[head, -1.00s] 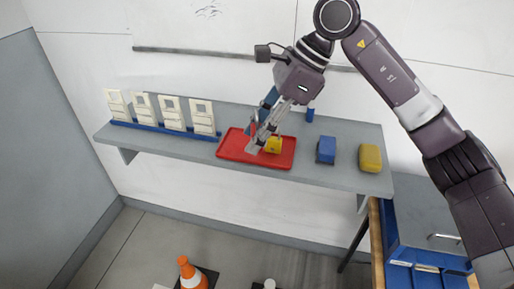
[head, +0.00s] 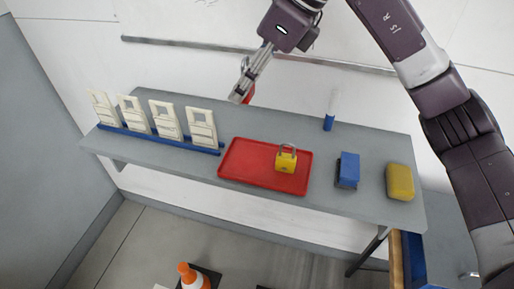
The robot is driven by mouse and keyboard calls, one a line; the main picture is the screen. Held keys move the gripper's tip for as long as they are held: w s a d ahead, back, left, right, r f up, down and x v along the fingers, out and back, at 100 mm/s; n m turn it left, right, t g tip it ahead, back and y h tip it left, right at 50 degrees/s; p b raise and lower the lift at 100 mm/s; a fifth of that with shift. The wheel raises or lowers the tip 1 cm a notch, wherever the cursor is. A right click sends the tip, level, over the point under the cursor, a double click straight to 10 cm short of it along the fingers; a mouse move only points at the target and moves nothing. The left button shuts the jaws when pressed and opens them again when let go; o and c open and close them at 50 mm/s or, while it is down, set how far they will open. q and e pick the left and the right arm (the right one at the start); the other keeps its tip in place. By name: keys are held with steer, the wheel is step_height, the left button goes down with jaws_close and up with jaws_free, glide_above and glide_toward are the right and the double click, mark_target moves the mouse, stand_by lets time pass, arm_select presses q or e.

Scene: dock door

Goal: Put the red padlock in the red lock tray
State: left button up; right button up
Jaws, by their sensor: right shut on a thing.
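The red padlock (head: 250,93) shows only as a small red part behind the fingers of my right gripper (head: 239,97); most of it is hidden. My right gripper is shut on it and holds it in the air, above and to the left of the tray. The red lock tray (head: 238,168) lies on the grey shelf. A yellow padlock (head: 286,162) with a grey shackle stands in the right part of the tray. My left gripper is not in view.
On the grey shelf (head: 120,150), several cream cards (head: 165,121) stand in a blue rack left of the tray. A blue block (head: 347,170), a yellow block (head: 400,182) and a blue-and-white bottle (head: 329,118) stand to the right. An orange cone (head: 192,278) is on the floor.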

steer(key=p, duration=0.1)
glide_above(241, 159)
steer(key=s+d, duration=0.1)
steer(key=d, duration=0.1)
step_height(241, 159, down, 9)
step_height(241, 159, down, 4)
steer(key=shift+w+a+r+p, duration=0.1)
steer(key=shift+w+r+p, duration=0.1)
steer(key=shift+p, duration=0.3)
steer(key=shift+s+f, duration=0.1)
steer(key=shift+f, duration=0.85)
step_height(241, 159, down, 3)
steer(key=shift+f+p, duration=0.15)
steer(key=shift+p, duration=0.3)
steer(key=shift+f, duration=0.2)
steer(key=o, duration=1.2)
steer(key=shift+c, duration=0.2)
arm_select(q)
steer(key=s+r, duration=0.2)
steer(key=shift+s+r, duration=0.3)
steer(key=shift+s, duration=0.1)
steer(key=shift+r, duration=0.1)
arm_select(e)
steer(key=shift+r, duration=0.2)
